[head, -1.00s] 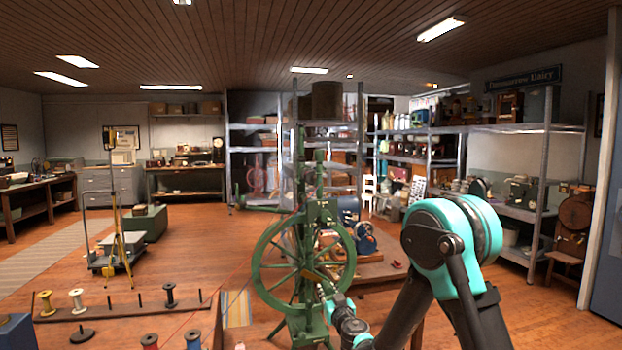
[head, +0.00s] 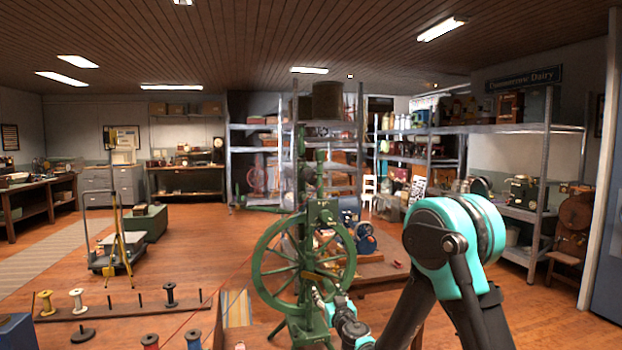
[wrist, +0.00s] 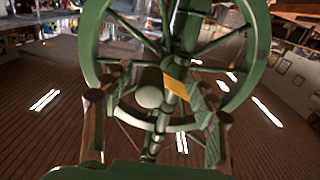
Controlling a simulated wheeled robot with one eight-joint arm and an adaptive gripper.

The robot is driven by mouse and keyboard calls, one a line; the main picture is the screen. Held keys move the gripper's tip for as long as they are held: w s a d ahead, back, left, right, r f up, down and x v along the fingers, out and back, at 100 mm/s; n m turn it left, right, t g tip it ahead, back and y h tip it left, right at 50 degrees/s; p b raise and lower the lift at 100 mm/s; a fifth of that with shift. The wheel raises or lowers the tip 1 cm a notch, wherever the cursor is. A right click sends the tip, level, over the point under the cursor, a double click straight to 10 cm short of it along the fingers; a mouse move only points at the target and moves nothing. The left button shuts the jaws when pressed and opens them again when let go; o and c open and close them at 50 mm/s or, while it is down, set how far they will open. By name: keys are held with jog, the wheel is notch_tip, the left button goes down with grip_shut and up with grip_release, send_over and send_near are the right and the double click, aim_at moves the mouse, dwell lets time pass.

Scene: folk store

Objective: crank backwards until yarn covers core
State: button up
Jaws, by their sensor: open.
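A green spinning wheel (head: 259,262) with spokes and an upright post stands in front of me in the head view. In the wrist view its green rim (wrist: 255,70) and spokes fill the upper part. My gripper (wrist: 158,107) is open at the wheel's lower right in the head view. In the wrist view its two fingers stand either side of a pale rounded knob (wrist: 150,90) and a yellow piece (wrist: 177,88) near the hub. I cannot tell whether a finger touches either.
A wooden rack (head: 120,308) with several spools and pegs is at the lower left. A thin red strand runs beside it. A low table (head: 385,270) with a blue machine stands behind the wheel. Metal shelves (head: 540,128) line the right. The floor at left centre is mostly open.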

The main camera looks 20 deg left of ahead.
jog(key=v, duration=0.8)
dwell(0.4)
jog(key=shift+w, duration=0.1)
jog(key=w+d+r+m+h, duration=0.15)
jog(key=d+m+h, duration=0.5)
jog(key=d, duration=1.45)
jog(key=s+d+f+g+h, duration=0.2)
jog(key=s+d+h, duration=0.1)
jog(key=d, duration=0.4)
jog(key=s+d+f+g+h, duration=0.1)
jog(key=s+d+f+h, duration=0.2)
jog(key=d, duration=0.3)
jog(key=s+d+f+g+y, duration=0.1)
jog(key=s+f+g, duration=0.3)
jog(key=s, duration=0.6)
jog(key=s+d+f+g+y, duration=0.2)
jog(key=s+d+f+g, duration=0.1)
jog(key=s, duration=0.7)
notch_tip(320, 180, down, 2)
jog(key=shift+s+d+f+g, duration=0.15)
jog(key=shift+s+d+g, duration=0.15)
jog(key=shift+g, duration=0.2)
